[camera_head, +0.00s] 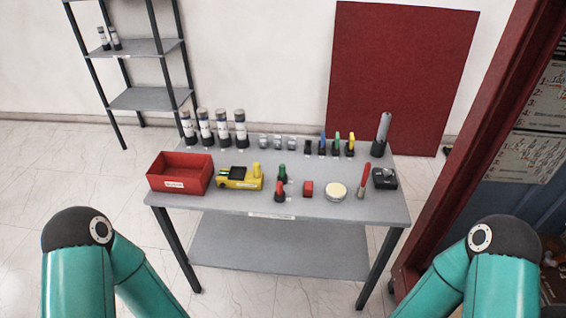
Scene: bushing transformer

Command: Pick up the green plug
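A small upright green piece with a dark base (282,174) stands near the middle of the grey table (235,202), just behind a similar red piece (280,191). Another slim green piece (337,142) stands in the back row, between a blue one (322,143) and a yellow one (351,144). I cannot tell for certain which of the two green pieces is the plug. Only the teal links and black joints of my two arms show at the lower left and lower right. Both grippers are out of view.
A red bin (160,183), a yellow device (240,180), a red block (308,189), a round pale-topped container (336,191) and a red-handled tool (364,181) are on the table. Several dark-topped cylinders (204,124) stand at the back left. The front table edge is mostly clear.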

